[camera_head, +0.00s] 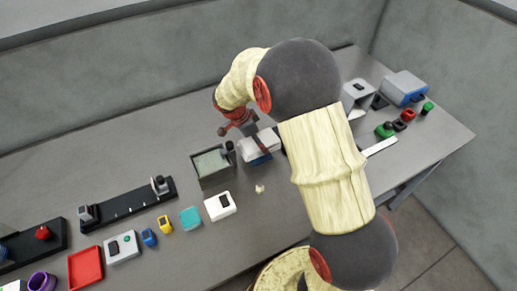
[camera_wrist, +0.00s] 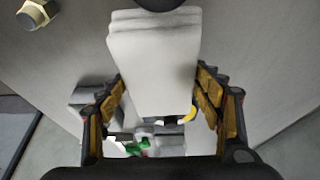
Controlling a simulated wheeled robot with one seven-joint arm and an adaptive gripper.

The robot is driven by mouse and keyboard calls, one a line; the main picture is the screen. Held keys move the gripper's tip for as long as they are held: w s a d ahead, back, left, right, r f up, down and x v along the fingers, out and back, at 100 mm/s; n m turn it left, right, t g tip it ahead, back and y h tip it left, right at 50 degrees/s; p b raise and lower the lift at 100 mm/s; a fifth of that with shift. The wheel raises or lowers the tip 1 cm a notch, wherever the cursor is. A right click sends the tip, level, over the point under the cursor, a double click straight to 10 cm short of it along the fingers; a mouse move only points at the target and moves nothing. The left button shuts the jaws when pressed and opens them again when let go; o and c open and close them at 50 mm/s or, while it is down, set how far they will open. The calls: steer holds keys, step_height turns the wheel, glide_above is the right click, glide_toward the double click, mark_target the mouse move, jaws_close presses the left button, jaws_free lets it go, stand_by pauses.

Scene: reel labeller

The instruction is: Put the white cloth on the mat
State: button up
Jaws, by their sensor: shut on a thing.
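My gripper (camera_wrist: 160,100) is shut on the white cloth (camera_wrist: 150,60), a thick folded block with layered edges, which lies between the two finger pads in the wrist view. In the head view my gripper (camera_head: 249,132) is over the middle of the bench, and the white cloth (camera_head: 262,141) shows at its fingers with something blue just below it. My arm covers part of this area. I cannot tell for sure which thing is the mat.
On the bench (camera_head: 130,160), a grey open box (camera_head: 212,184) stands just left of my gripper. A white device (camera_head: 220,206), a teal square (camera_head: 190,218) and a red tray (camera_head: 86,268) lie toward the front left. A blue-sided machine (camera_head: 403,88) stands at the right.

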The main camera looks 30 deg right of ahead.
mark_target(259, 148)
steer(key=shift+f+b, duration=0.35)
steer(key=shift+f, duration=1.65)
steer(key=shift+f, duration=0.2)
steer(key=o, duration=1.2)
steer(key=shift+r, duration=0.1)
steer(key=shift+c, duration=0.2)
steer(key=shift+o, duration=0.5)
